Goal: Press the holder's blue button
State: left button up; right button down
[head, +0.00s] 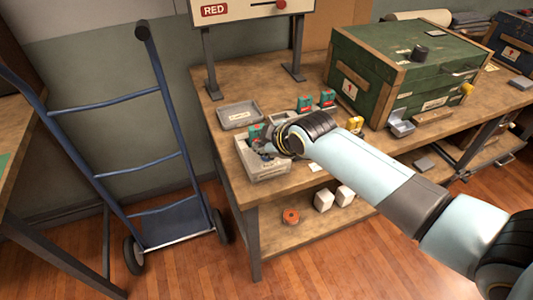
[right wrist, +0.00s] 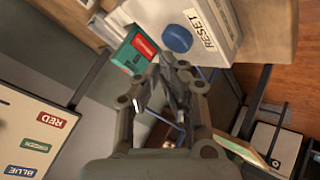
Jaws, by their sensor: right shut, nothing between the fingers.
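The holder is a pale grey box (head: 268,172) at the table's front left corner in the head view. In the right wrist view its pale face (right wrist: 213,18) carries a RESET label and a round blue button (right wrist: 177,38). My right gripper (right wrist: 178,68) is shut and empty, with its fingertips just below the button in that picture. I cannot tell whether they touch it. In the head view the right gripper (head: 268,147) is over the holder, and it and the wrist hide part of the box and the button. My left gripper is not in view.
A teal item with a red label (right wrist: 135,50) sits at the holder. A grey tray (head: 238,115) lies behind it. Teal items (head: 305,103) and a yellow one (head: 355,124) stand to its right. A green chest (head: 400,70) and a RED-marked board (head: 240,8) are farther back.

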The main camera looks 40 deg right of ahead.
jog(key=shift+f, duration=0.25)
jog(key=shift+f+b, duration=0.35)
jog(key=shift+f, duration=0.15)
dwell(0.6)
dwell(0.3)
jog(key=shift+r+p, duration=0.95)
jog(key=shift+p, duration=0.15)
notch_tip(320, 180, up, 5)
jog(key=p, duration=0.5)
jog(key=shift+s, duration=0.1)
dwell(0.3)
